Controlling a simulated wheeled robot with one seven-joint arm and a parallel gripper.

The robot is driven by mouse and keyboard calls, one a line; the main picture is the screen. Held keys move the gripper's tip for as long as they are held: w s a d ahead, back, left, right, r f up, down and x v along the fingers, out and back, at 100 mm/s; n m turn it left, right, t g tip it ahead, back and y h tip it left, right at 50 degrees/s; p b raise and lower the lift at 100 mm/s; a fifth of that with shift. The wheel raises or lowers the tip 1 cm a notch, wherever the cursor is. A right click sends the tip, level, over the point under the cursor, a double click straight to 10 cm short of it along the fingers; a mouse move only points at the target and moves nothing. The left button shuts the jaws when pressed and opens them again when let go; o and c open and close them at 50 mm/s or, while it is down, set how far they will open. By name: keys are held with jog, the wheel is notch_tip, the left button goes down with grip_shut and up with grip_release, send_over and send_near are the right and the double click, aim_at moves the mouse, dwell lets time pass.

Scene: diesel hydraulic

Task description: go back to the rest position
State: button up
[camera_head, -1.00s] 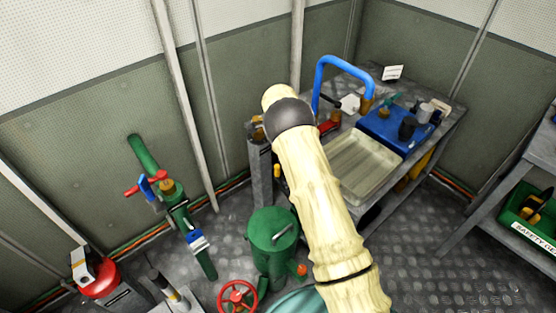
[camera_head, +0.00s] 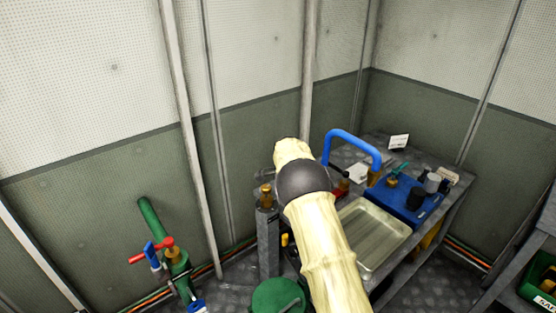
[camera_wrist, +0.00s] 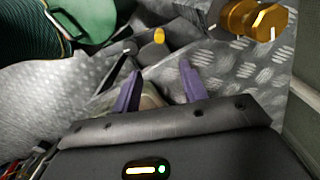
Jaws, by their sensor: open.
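My gripper (camera_wrist: 160,92) is open in the wrist view, its two purple fingers apart with nothing seen held between them. It points down at a metal tread-plate surface. In the head view my cream-covered arm reaches up the middle of the picture, and the gripper itself is hidden behind it. A brass fitting (camera_wrist: 252,18) lies ahead and to the right of the fingers in the wrist view. A small yellow piece (camera_wrist: 159,36) is straight ahead of them.
A green drum (camera_head: 280,297) stands left of my arm, with a grey post (camera_head: 268,240) behind it. A workbench on the right bears a metal tray (camera_head: 408,232), a blue box (camera_head: 408,200) and a blue hose (camera_head: 352,137). A green pipe (camera_head: 150,217) with red-handled valve stands at left.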

jog(key=s+d+r+n+t, duration=0.1)
jog(key=s+d+r+n, duration=0.3)
jog(key=s, duration=0.8)
jog(key=s+d+r+n+t, duration=0.1)
jog(key=s+r+n, duration=0.1)
jog(key=s+n, duration=0.65)
jog(key=s+d+r+n+t, duration=0.1)
jog(key=s+d+r+n, duration=0.15)
jog(key=s, duration=1.15)
notch_tip(320, 180, up, 19)
jog(key=p, duration=1.9)
jog(key=shift+d+f+m, duration=0.15)
jog(key=shift+m, duration=0.15)
